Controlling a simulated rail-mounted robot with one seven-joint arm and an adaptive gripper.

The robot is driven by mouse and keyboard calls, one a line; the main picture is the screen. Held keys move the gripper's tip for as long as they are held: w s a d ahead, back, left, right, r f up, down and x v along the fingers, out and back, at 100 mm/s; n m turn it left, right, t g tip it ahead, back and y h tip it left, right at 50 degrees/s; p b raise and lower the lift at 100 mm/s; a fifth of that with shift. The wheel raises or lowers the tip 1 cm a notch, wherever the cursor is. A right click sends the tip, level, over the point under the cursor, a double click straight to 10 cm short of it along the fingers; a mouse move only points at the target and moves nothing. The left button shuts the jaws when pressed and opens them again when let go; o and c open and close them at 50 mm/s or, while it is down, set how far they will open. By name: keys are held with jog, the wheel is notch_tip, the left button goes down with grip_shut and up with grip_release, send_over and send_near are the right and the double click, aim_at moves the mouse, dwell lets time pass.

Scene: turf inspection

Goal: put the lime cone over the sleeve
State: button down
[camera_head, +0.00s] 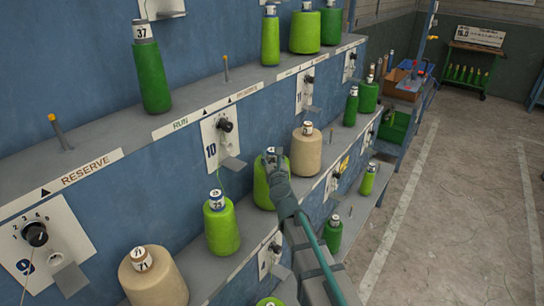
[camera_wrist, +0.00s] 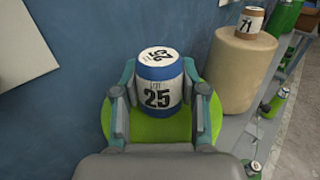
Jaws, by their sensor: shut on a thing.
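My gripper (camera_head: 272,158) is shut on the blue-and-white top of a lime cone (camera_head: 262,190), with a finger on each side. In the wrist view, the gripper (camera_wrist: 157,100) grips the tube top labelled 25, and the lime body (camera_wrist: 150,130) spreads below it. The cone is upright at the middle shelf; I cannot tell whether it touches the shelf. No part is clearly identifiable as the sleeve. Two bare orange-tipped pegs stand on the upper shelf, one at the left (camera_head: 61,132) and one further back (camera_head: 226,69).
A beige cone (camera_head: 306,153) stands close to the right of the held cone. Another lime cone (camera_head: 221,228) stands nearer on the same shelf. A beige cone (camera_head: 153,280) stands at the front. Dial plates (camera_head: 221,139) with small ledges project from the blue wall.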

dwell(0.3)
jog(key=c, duration=0.6)
grip_release()
jog(key=shift+r, duration=0.2)
jog(key=v, duration=1.2)
jog(key=shift+b, duration=0.4)
jog(key=shift+f, duration=0.1)
